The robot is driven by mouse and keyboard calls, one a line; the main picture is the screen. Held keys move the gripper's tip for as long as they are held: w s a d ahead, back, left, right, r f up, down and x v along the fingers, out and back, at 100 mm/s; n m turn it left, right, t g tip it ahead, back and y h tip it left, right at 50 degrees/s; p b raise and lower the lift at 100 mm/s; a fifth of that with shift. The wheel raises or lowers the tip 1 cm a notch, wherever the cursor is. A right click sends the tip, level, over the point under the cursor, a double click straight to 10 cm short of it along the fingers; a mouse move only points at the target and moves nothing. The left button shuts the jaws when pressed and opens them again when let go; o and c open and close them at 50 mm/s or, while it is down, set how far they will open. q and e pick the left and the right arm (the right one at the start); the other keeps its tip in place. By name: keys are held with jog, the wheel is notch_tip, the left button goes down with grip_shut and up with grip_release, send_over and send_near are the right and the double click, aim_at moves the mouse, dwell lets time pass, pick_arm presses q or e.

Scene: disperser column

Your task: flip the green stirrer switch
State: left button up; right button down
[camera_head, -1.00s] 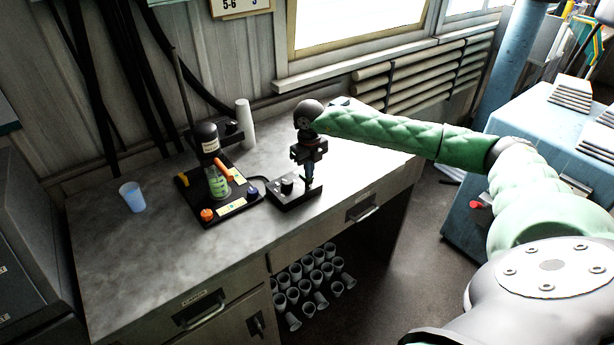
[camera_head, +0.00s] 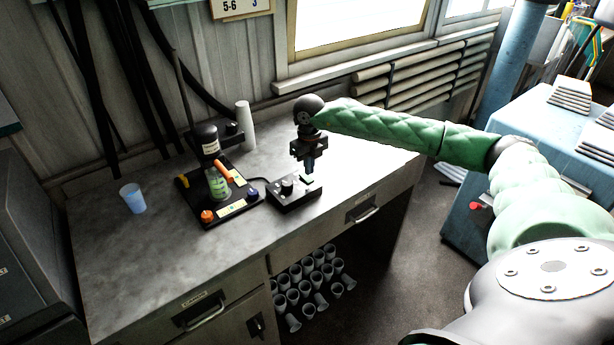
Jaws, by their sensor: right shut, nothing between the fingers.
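A small black control box (camera_head: 296,200) with a round dark knob (camera_head: 287,186) sits on the bench, right of the disperser stand. A small pale green patch (camera_head: 308,180), probably the green stirrer switch, shows at the box's far right; its position is too small to tell. My right gripper (camera_head: 310,172) points down just above this patch, shut and empty. I cannot tell whether its fingertips touch it. The disperser stand (camera_head: 180,193) has a black motor head (camera_head: 206,138) over a vessel with green contents (camera_head: 217,184). My left gripper is not in view.
An orange knob (camera_head: 207,216) and a blue knob (camera_head: 253,193) sit on the stand's base. A blue cup (camera_head: 132,198) stands at the left and a white cylinder (camera_head: 244,117) behind. The bench's front left is clear.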

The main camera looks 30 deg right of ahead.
aim_at(309, 179)
jog(key=shift+r+p, duration=0.45)
jog(key=shift+r, duration=1.75)
